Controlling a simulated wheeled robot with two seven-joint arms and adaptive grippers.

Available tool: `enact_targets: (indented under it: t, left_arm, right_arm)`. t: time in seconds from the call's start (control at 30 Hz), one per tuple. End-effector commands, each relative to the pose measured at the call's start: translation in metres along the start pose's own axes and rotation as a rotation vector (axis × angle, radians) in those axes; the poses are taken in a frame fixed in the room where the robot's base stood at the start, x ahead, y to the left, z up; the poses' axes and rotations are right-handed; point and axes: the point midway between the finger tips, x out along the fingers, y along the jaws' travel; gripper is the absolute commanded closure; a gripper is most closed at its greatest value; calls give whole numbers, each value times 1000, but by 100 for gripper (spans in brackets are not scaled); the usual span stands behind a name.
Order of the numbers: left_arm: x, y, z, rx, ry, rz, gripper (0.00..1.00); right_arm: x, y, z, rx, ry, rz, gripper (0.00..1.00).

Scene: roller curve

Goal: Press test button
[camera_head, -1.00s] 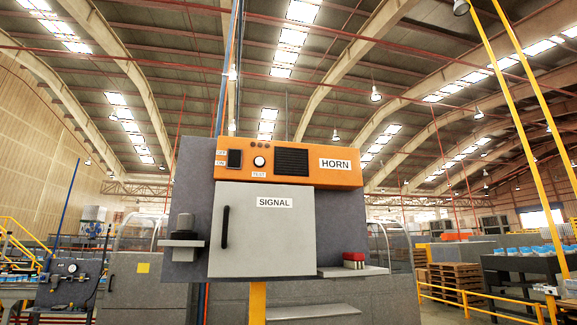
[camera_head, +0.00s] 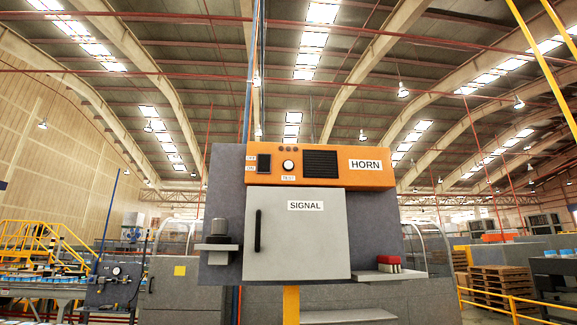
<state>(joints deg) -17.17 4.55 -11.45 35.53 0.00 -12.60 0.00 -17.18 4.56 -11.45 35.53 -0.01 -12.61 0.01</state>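The test button (camera_head: 288,166) is a round white button on the orange HORN panel (camera_head: 420,170), just above a small TEST label (camera_head: 288,178). A dark rocker switch (camera_head: 264,162) with small labels is to its left, and a dark grille (camera_head: 320,164) is to its right. Below the panel is a closed light grey door (camera_head: 300,240) marked SIGNAL, with a black vertical handle (camera_head: 257,231). Neither of my grippers shows in the head view.
A shelf (camera_head: 389,276) with a red-topped item (camera_head: 389,262) is at lower right. Yellow railings (camera_head: 510,306) stand at right. The space before the panel looks clear.

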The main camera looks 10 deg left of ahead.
Motion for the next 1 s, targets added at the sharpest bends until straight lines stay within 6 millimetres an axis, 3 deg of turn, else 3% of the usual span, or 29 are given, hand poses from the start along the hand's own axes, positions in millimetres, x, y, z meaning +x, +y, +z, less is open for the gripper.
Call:
enact_targets:
  t: [0.07,0.47,1.0]
  left_arm:
    - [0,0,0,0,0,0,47]
    - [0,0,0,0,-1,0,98]
    - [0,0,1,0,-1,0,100]
  right_arm:
    - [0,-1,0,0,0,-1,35]
    - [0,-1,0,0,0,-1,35]
    - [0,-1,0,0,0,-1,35]
